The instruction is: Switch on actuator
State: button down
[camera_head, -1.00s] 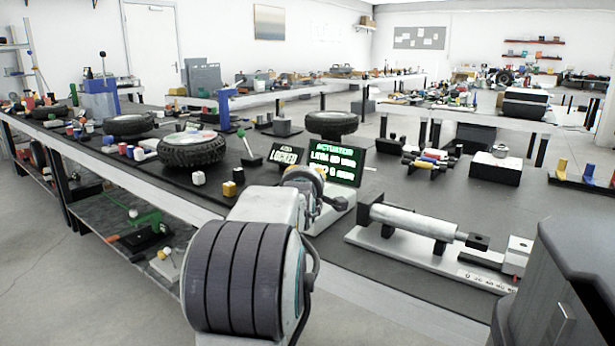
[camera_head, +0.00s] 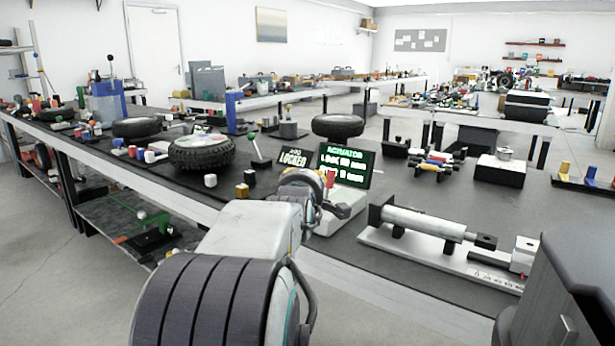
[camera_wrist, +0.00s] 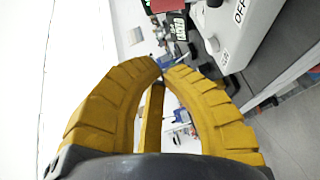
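The actuator (camera_head: 430,222), a silver cylinder on a white base plate, lies on the dark bench at right in the head view. A black display (camera_head: 345,163) with green text headed ACTUATOR stands left of it. A white box (camera_head: 345,205) sits below the display, partly hidden by my arm. In the wrist view a white panel (camera_wrist: 262,22) marked OFF, with a small grey knob (camera_wrist: 212,45), lies above and right of my fingertips. My gripper (camera_wrist: 161,66) has yellow fingers whose tips meet, with nothing seen between them. In the head view my arm mostly hides it.
A LOCKED sign (camera_head: 293,158) stands left of the display. Tyres (camera_head: 201,153), small blocks (camera_head: 242,190) and a green-knobbed lever (camera_head: 259,150) stand on the bench to the left. A dark bulky shape (camera_head: 570,285) fills the lower right.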

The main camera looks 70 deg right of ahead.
jog(key=shift+r+p+v, duration=0.15)
jog(key=shift+p+v, duration=0.25)
jog(key=shift+v, duration=0.55)
jog(key=shift+r+p+v, duration=0.2)
jog(key=shift+p+v, duration=0.15)
jog(key=shift+v, duration=0.55)
